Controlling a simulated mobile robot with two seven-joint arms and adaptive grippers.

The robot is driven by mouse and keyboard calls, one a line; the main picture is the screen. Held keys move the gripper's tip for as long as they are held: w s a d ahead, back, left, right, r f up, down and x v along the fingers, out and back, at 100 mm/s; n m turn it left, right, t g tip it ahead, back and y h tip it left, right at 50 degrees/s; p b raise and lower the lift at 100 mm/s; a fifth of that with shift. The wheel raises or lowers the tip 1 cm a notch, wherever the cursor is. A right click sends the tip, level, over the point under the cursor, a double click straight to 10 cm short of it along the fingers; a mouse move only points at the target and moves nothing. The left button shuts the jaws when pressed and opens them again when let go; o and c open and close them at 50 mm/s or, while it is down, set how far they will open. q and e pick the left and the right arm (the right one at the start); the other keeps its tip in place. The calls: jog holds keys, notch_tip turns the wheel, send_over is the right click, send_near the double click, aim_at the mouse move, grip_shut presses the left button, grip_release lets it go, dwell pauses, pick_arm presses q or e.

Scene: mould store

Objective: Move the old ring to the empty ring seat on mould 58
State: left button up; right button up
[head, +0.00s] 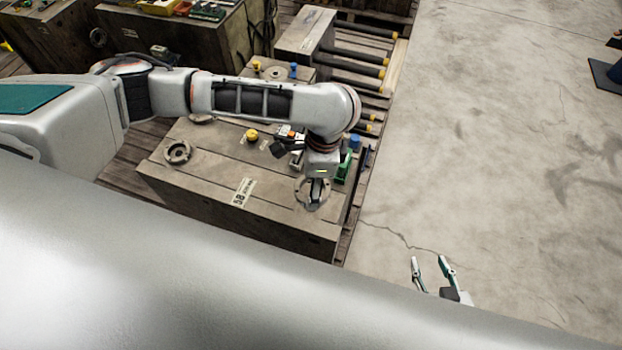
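Mould 58 (215,208) is a large grey-brown block with a "58" label near its front edge. A round grey ring (178,152) with a dark centre lies on its top at the left. A second ring-shaped form (301,196) is at the front right corner, partly hidden by my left gripper (317,192). I cannot tell whether it is a loose ring or a seat. My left gripper points down over it; whether its fingers are open or grip it is unclear. My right gripper (430,264) is open and empty above the floor at lower right.
A yellow knob (251,135), a blue cap (354,142) and small orange and green parts stand on the mould behind my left gripper. Another mould and dark bars with yellow ends (358,55) are at the back.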

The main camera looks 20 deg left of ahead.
pick_arm(q)
jog(key=shift+f+b, duration=0.9)
jog(key=shift+b, duration=0.35)
jog(key=shift+f+b, duration=0.8)
jog(key=shift+b, duration=0.45)
jog(key=shift+f+b, duration=0.55)
jog(key=shift+b, duration=0.25)
jog(key=shift+f, duration=0.15)
jog(key=shift+f+p, duration=0.1)
jog(key=shift+p, duration=0.3)
jog(key=shift+f+p, duration=0.55)
jog(key=shift+p, duration=0.6)
